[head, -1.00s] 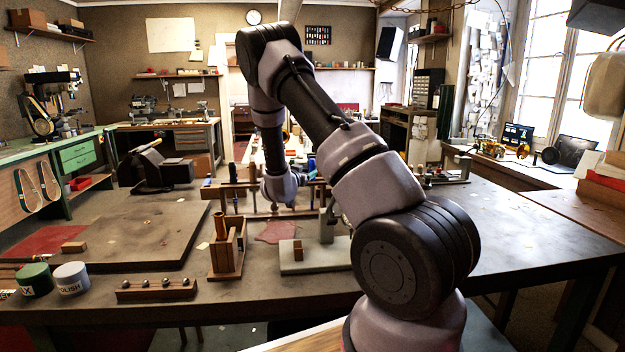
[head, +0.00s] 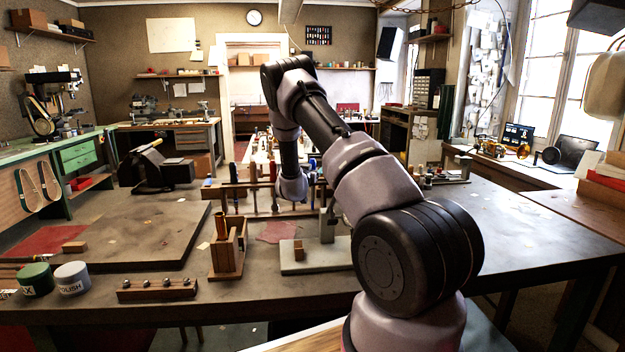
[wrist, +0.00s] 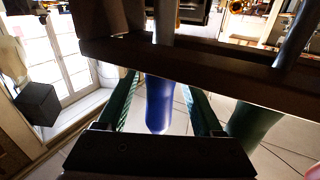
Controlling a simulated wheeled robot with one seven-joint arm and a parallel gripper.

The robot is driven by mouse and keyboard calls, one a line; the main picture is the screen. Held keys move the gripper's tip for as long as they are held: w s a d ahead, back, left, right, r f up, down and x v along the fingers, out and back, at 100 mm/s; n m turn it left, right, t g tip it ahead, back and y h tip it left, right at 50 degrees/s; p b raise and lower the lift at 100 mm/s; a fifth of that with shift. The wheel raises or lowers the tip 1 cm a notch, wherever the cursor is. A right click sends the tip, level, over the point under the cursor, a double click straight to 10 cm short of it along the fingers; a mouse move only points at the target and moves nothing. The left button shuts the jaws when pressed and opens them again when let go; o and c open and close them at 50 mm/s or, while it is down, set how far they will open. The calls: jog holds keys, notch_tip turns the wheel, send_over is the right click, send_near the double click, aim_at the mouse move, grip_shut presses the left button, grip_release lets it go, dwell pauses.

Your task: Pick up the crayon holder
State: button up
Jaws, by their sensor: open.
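In the wrist view a smooth blue handle (wrist: 158,105) with a metal shaft hangs at a dark wooden rack bar (wrist: 205,68). No label shows, so I cannot tell for sure that it is the crayon holder. My gripper (wrist: 160,84) is open, with one dark green finger on each side of the blue handle. Gaps show between the fingers and the handle. In the head view the tool rack (head: 262,213) stands on the bench, and my wrist is at its right part. My fingers are hidden there behind my own arm.
A dark green handle (wrist: 252,122) hangs close to my right finger in the wrist view. In the head view a wooden block stand (head: 228,250), a pale slab (head: 300,268) and a row block (head: 157,290) stand nearer.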

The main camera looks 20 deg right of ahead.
jog(key=shift+w+d, duration=0.2)
jog(key=shift+w, duration=0.1)
grip_shut()
